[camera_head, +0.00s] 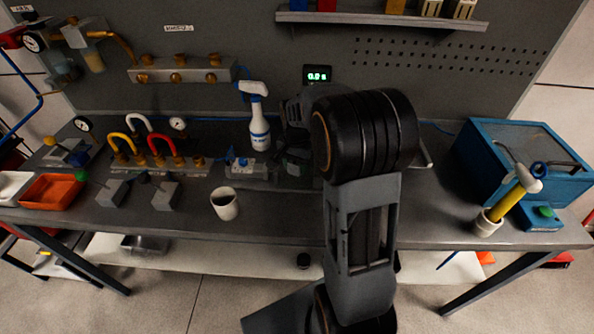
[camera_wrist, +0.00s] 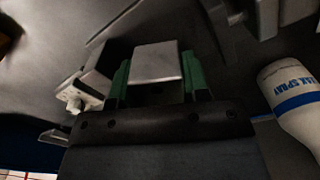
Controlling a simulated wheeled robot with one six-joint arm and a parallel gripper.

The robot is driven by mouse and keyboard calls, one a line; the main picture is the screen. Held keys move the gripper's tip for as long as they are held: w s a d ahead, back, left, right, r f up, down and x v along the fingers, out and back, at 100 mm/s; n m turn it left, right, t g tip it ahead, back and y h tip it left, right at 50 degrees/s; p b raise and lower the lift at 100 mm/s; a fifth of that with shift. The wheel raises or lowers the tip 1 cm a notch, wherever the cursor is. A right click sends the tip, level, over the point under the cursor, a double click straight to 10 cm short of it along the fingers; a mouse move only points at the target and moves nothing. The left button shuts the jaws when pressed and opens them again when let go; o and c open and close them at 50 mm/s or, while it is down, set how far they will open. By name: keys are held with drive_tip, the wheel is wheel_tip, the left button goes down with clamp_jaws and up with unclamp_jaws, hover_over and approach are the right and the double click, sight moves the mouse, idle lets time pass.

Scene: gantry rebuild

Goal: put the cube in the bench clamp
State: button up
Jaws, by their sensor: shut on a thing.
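My gripper (camera_wrist: 156,80) has green fingers and is shut on a plain grey cube (camera_wrist: 157,62), which sits between the fingertips. In the head view my gripper (camera_head: 297,165) is over the middle of the bench, partly behind my own arm; I cannot make out the cube there. A grey block with a white fitting (camera_wrist: 95,78) lies just left of the fingers in the wrist view; it seems to be the bench clamp, but I cannot be sure. In the head view a grey block beside a blue-and-white piece (camera_head: 240,165) stands left of my gripper.
A spray bottle (camera_head: 258,120) stands close behind my gripper and shows at the right in the wrist view (camera_wrist: 297,95). A white mug (camera_head: 225,204) is at the front edge. Pipe fittings (camera_head: 150,155) are to the left, a blue box (camera_head: 520,160) to the right.

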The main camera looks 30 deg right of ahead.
sight(297, 178)
drive_tip(key=shift+w+d+f, duration=0.1)
drive_tip(key=shift+f, duration=1.6)
drive_tip(key=shift+f, duration=0.2)
drive_tip(key=o, duration=1.1)
drive_tip(key=shift+o, duration=0.2)
drive_tip(key=shift+r, duration=0.1)
